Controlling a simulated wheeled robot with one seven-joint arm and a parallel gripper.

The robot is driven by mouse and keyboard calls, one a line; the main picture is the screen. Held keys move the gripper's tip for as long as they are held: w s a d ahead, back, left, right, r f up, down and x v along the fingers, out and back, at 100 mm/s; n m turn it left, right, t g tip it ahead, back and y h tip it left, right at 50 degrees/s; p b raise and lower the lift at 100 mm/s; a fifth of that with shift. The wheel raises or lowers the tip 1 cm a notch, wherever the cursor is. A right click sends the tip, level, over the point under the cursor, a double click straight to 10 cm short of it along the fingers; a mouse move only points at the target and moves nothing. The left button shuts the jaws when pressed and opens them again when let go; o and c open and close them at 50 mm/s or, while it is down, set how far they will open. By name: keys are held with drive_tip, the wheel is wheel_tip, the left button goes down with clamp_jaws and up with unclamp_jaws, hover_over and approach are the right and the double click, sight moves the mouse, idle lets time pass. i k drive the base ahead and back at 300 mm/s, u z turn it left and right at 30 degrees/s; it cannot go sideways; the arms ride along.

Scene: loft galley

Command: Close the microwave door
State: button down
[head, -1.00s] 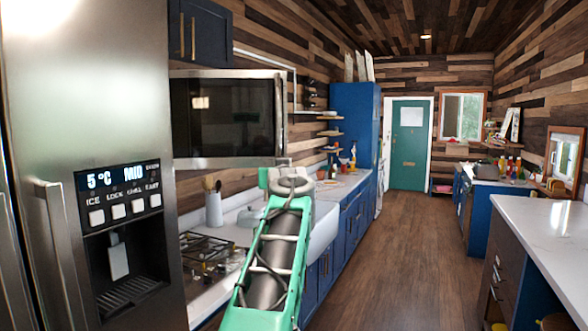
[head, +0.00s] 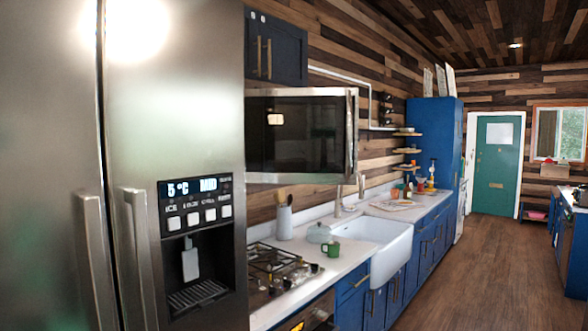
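The microwave door (head: 300,135) shows in the head view just right of the fridge, below the dark blue upper cabinet. It has a dark glass window in a steel frame. Its face points mostly toward me rather than along the wall, so it looks swung open. Its free edge with the vertical steel handle (head: 352,135) is at the right, out over the counter. Its left end is hidden behind the fridge, and the microwave's inside cannot be seen. My gripper and arm are not in view.
The steel fridge (head: 150,70) with protruding handles fills the left. Below the door are a gas hob (head: 275,272), a utensil holder (head: 285,222), a green mug (head: 332,248) and a white sink (head: 375,248). The wooden floor (head: 450,285) at the right is clear.

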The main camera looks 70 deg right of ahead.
sight(294, 135)
drive_tip(key=u, duration=1.85)
drive_tip(key=k, duration=1.15)
drive_tip(key=z, duration=1.8)
drive_tip(key=i, duration=0.5)
drive_tip(key=u, duration=0.05)
